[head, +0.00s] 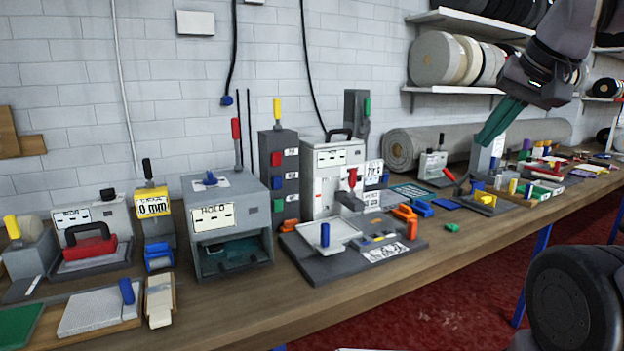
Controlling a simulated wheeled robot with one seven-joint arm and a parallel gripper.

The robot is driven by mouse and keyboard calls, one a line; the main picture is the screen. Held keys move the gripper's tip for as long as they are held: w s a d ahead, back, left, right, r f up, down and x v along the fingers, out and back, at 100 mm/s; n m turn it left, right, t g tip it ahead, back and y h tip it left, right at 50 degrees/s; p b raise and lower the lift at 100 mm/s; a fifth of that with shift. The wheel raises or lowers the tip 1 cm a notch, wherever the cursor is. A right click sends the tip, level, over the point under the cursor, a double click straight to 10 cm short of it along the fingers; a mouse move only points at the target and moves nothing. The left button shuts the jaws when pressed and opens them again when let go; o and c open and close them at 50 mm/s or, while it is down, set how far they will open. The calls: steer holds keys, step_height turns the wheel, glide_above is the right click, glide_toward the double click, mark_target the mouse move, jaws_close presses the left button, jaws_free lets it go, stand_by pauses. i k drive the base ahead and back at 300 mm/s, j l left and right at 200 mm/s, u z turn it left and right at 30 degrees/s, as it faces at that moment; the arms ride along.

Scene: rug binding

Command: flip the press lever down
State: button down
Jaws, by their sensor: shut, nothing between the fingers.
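My gripper (488,138) hangs at the upper right above the far part of the bench, its teal fingers together and empty, pointing down and left. It touches no lever that I can see. Several levers show, and I cannot tell for certain which is the press lever. A red-handled lever (352,178) sits on the front of the white machine (326,165) in the middle. A yellow-handled lever (277,109) stands upright on the dark column with coloured blocks.
The wooden bench (300,300) runs along the wall, crowded with devices. A grey roll (420,146) lies behind. Shelves with rolls (440,58) hang near my arm. The bench's front edge is mostly clear.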

mark_target(234, 121)
steer(key=i+j+u, duration=0.15)
steer(key=j+u, duration=0.2)
steer(key=i+j+u, duration=0.15)
steer(key=j+u, duration=0.2)
steer(key=i+j+u, duration=0.35)
steer(key=k, duration=0.1)
